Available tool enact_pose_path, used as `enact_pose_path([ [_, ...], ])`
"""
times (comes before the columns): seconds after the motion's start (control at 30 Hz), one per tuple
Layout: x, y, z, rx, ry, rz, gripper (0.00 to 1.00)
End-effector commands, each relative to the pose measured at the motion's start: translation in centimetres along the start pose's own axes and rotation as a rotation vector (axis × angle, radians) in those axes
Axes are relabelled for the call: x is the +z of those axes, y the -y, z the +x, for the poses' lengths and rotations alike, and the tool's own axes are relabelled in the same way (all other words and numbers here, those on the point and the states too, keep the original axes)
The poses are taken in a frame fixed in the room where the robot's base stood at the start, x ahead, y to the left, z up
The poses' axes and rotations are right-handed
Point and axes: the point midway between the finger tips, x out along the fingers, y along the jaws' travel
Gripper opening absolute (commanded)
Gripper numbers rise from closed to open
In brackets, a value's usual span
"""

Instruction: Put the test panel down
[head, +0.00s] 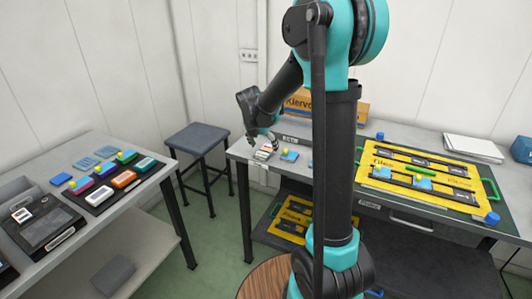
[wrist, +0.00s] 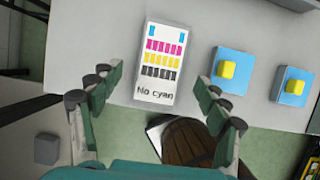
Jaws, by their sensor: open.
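The test panel (wrist: 160,66) is a white card with rows of magenta, yellow and black marks, two blue marks at the top and the words "No cyan". It lies on the grey bench (wrist: 98,30), close to the front edge in the wrist view. It shows small in the head view (head: 264,153), at the left end of the bench. My gripper (wrist: 158,103) is open, with one finger to each side of the panel's lower end in the picture. I see gaps between the fingers and the panel. My gripper (head: 263,139) is just above the panel in the head view.
Blue blocks with yellow knobs (wrist: 230,72) (wrist: 293,86) stand right of the panel. A yellow board (head: 400,166) with green handles lies farther right on the bench. A stool (head: 197,139) and a side table with coloured cartridges (head: 123,179) are to the left.

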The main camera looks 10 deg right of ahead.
Motion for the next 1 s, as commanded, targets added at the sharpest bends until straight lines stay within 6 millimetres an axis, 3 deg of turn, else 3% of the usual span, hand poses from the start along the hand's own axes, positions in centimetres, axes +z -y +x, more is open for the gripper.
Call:
enact_pose_path([
  [0.17,0.0,0.0,1.7,0.000,0.000,-0.001,0.76],
  [0.43,0.0,0.0,1.8,0.000,0.000,-0.001,0.75],
  [0.9,0.0,0.0,1.8,0.000,0.000,-0.001,0.18],
  [1.0,0.0,0.0,1.8,0.000,0.000,-0.001,0.18],
])
